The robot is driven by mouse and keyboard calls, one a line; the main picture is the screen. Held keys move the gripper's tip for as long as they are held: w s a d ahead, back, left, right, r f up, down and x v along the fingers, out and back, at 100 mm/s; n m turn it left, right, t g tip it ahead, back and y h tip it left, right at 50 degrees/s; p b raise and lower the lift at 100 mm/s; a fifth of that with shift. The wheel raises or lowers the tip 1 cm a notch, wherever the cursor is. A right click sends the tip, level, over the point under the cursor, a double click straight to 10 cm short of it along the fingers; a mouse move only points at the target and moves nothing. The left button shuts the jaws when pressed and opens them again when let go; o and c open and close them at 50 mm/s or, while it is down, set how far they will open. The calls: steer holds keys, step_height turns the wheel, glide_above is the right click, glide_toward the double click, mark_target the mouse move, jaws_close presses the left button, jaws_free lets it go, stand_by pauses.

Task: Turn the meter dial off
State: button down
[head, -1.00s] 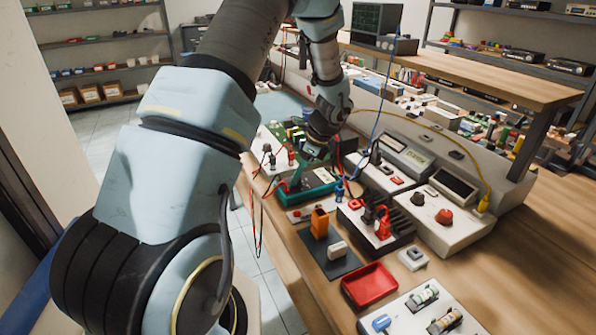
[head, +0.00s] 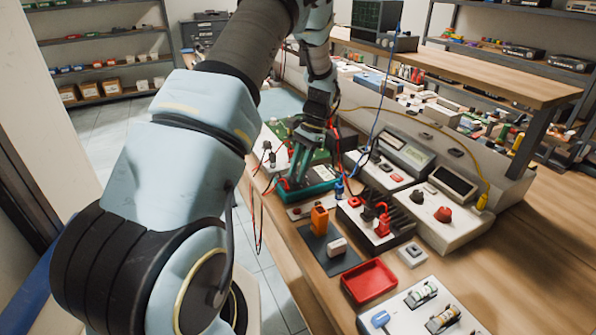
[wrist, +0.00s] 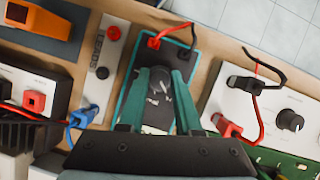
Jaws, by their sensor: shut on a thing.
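My gripper (head: 296,176) points down over the meter. In the wrist view my gripper (wrist: 156,88) has its two teal fingers on either side of the dial, shut on it. The fingers partly hide the dial, so its exact setting cannot be read.
A white panel (wrist: 280,107) with a black knob and clip leads lies beside the meter. A narrow white strip (wrist: 102,70) lies on the other side. An orange block (head: 319,221), a red tray (head: 369,282) and bench instruments (head: 445,215) stand nearby. Loose red and black wires run close by.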

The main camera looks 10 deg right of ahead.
steer(key=n+g+h, duration=0.1)
steer(key=n, duration=0.3)
steer(key=shift+w+n, duration=0.1)
steer(key=shift+n, duration=0.2)
steer(key=shift+a+n+g+h+b, duration=0.15)
steer(key=shift+n+h, duration=0.25)
steer(key=shift+n, duration=0.55)
steer(key=shift+d+n+g+h+b, duration=0.15)
steer(key=shift+n+h+b, duration=0.2)
steer(key=shift+n, duration=0.6)
steer(key=shift+a, duration=0.1)
steer(key=c, duration=0.6)
jaws_free()
steer(key=a+b+v, duration=0.1)
steer(key=b+v, duration=0.1)
steer(key=v, duration=0.8)
steer(key=shift+w+d+r+b, duration=0.2)
steer(key=shift+d+r+b, duration=0.15)
steer(key=shift+d, duration=0.05)
